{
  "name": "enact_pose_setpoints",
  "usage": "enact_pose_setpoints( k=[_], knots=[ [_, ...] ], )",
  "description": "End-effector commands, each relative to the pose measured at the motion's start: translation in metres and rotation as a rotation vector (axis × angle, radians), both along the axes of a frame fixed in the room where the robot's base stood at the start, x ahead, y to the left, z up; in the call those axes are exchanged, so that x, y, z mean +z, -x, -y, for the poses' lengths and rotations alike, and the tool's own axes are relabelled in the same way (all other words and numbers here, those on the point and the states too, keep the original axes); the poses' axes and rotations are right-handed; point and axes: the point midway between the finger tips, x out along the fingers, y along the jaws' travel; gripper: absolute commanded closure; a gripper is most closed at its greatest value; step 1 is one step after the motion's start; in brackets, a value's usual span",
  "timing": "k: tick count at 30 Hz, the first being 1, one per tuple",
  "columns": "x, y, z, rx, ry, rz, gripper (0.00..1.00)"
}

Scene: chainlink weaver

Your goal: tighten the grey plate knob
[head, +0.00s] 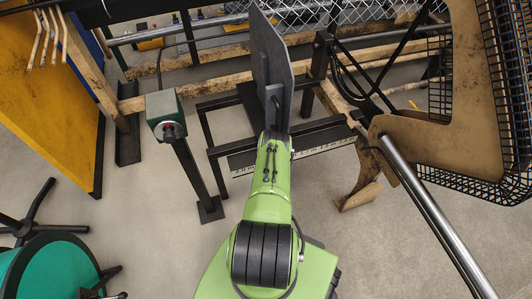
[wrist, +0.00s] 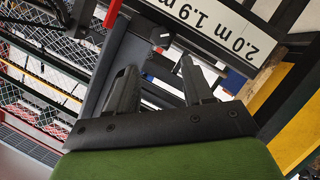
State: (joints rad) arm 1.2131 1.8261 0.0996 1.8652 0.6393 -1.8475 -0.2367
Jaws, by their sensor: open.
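A small dark round knob with a white mark (wrist: 160,37) shows in the wrist view, beyond my fingertips and roughly in line with the gap between them. It seems to sit on a grey surface, which I cannot surely match to the plate. In the head view a large dark grey plate (head: 270,55) stands upright just beyond the end of my arm; no knob can be made out on it. My gripper (wrist: 159,65) is open, with its two dark fingers apart and nothing visible held between them. In the head view my gripper is dark against the plate and hard to separate from it.
A white measuring strip (wrist: 220,25) lies close beyond my fingers. A green box with a dark knob (head: 166,112) stands on a post at left. A tan bracket (head: 440,135) and a black wire basket (head: 508,110) fill the right.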

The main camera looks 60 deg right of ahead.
Motion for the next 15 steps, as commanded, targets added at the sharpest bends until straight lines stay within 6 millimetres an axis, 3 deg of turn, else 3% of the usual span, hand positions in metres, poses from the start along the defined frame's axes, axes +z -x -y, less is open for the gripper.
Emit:
enact_pose_setpoints(
  k=[9,15],
  knots=[
    [-0.03,-0.043,0.067,0.008,0.008,-0.002,0.49],
    [-0.041,-0.06,0.1,0.002,0.003,-0.002,0.49]
  ],
)
